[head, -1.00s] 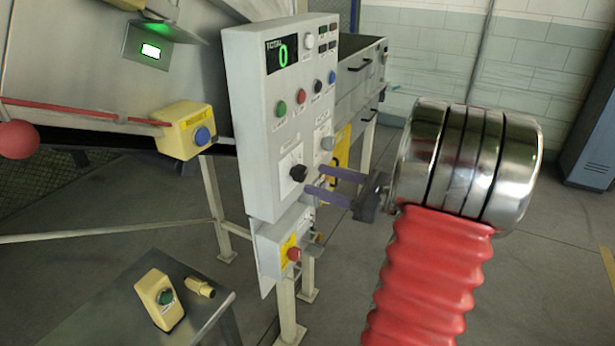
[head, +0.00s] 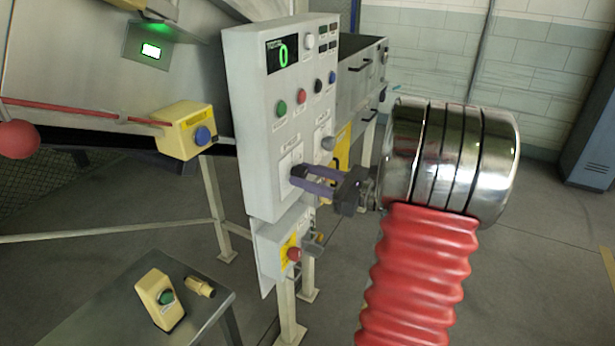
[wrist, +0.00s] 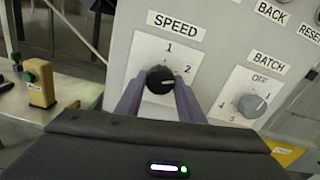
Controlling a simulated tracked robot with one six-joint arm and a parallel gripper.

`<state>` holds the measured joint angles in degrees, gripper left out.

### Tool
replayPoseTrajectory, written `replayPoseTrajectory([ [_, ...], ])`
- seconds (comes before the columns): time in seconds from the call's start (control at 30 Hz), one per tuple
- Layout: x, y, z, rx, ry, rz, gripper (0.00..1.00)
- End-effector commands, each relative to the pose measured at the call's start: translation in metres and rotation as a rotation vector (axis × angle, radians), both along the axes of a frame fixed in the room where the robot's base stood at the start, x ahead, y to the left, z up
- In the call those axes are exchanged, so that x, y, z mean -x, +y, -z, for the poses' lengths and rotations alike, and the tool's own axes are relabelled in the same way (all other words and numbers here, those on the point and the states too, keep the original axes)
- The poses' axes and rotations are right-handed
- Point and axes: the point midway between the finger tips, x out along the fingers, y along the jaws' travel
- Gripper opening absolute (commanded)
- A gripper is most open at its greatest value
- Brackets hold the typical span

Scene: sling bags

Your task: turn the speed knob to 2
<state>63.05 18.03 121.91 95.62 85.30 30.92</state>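The speed knob (wrist: 160,79) is black and round with a short white pointer line. It sits on a white plate with 1 above it and 2 at its upper right. The pointer faces right, toward the 2 side; I cannot tell whether it meets the mark exactly. My gripper (wrist: 160,88) has one purple-grey finger on each side of the knob, and the knob fills the space between the fingertips. In the head view my gripper (head: 296,176) reaches the front of the control panel (head: 255,150), and its fingers mostly hide the knob.
The grey batch knob (wrist: 251,105) is right of the speed knob in the wrist view. Several coloured buttons sit higher on the panel. A box with a red button (head: 293,254) hangs below. A metal table (head: 215,318) stands at lower left.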

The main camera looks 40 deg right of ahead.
Motion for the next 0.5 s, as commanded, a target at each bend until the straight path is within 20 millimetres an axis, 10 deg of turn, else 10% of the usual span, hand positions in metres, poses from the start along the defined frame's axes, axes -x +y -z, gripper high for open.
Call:
replayPoseTrajectory([
  [0.5, 0.0001, 0.0004, 0.0001, 0.024, -0.008, -0.001, 0.11],
])
